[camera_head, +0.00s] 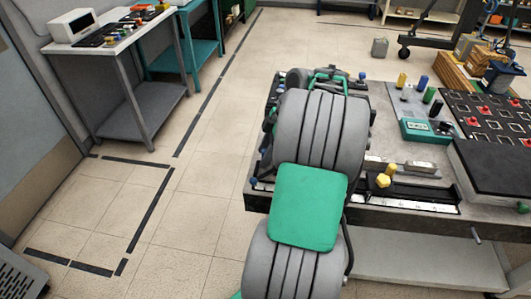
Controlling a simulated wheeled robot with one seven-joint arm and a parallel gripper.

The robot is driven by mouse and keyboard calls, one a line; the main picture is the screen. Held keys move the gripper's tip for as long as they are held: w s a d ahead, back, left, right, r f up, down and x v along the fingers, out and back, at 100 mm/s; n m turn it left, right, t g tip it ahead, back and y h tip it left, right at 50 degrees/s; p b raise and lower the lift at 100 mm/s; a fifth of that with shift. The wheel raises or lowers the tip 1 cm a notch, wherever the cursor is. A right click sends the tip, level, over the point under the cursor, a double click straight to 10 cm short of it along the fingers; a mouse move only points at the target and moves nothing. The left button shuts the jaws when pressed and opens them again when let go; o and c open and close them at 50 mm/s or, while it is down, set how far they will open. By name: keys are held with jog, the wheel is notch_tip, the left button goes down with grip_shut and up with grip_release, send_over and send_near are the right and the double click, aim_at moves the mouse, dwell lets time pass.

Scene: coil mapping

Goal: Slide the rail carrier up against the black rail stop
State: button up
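A metal rail with a pale scale strip (420,204) runs along the front of the workbench, partly hidden behind my arm. A small carrier with a yellow knob (383,180) and a dark base sits on or beside the rail, just right of my arm. I cannot make out the black rail stop; dark parts show near the rail's right end, but they are too small to tell. My grey arm with a green cover fills the middle of the view. My gripper is hidden behind it, so its fingers do not show.
The workbench (370,216) holds a teal meter (424,130), several coloured posts and a black board with red pieces (490,115). A grey side table (130,45) stands at the upper left. The floor left of my arm is clear.

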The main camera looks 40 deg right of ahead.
grip_shut()
dwell(1.3)
